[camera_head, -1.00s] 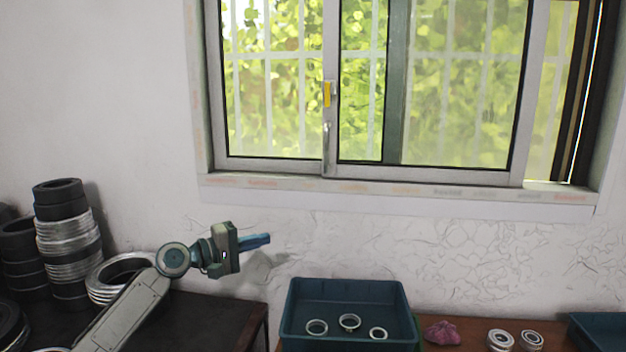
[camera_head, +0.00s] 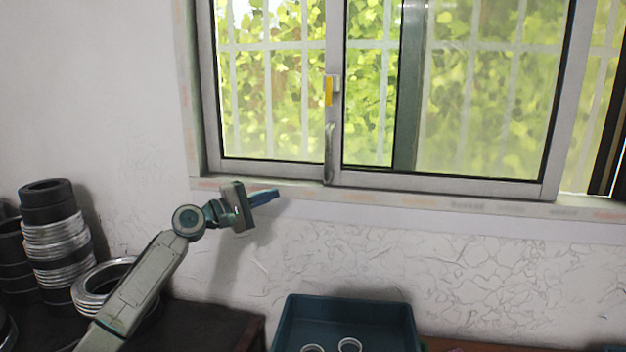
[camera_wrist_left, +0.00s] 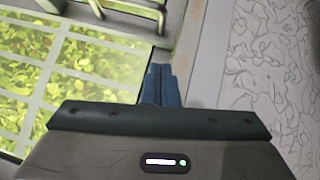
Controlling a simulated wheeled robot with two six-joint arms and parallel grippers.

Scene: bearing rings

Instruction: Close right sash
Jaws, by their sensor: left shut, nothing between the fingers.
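The right sash (camera_head: 558,110) is a grey-framed sliding pane. Its left upright carries a yellow latch (camera_head: 329,92) and a grey pull handle (camera_head: 329,150). Beyond its right upright is a gap showing outdoor greenery and the dark frame edge. My left gripper (camera_head: 277,193) is shut and empty, near the wall just below the window sill, left of and below the handle. In the left wrist view its blue fingers (camera_wrist_left: 161,72) point toward the sill and window frame, apparently apart from the handle. My right gripper is not in view.
The window sill (camera_head: 440,204) runs under the sash. A blue tray (camera_head: 345,308) holding rings stands below on a table. Stacked black and metal rings (camera_head: 52,235) stand at the left on a dark table. The wall between sill and tray is clear.

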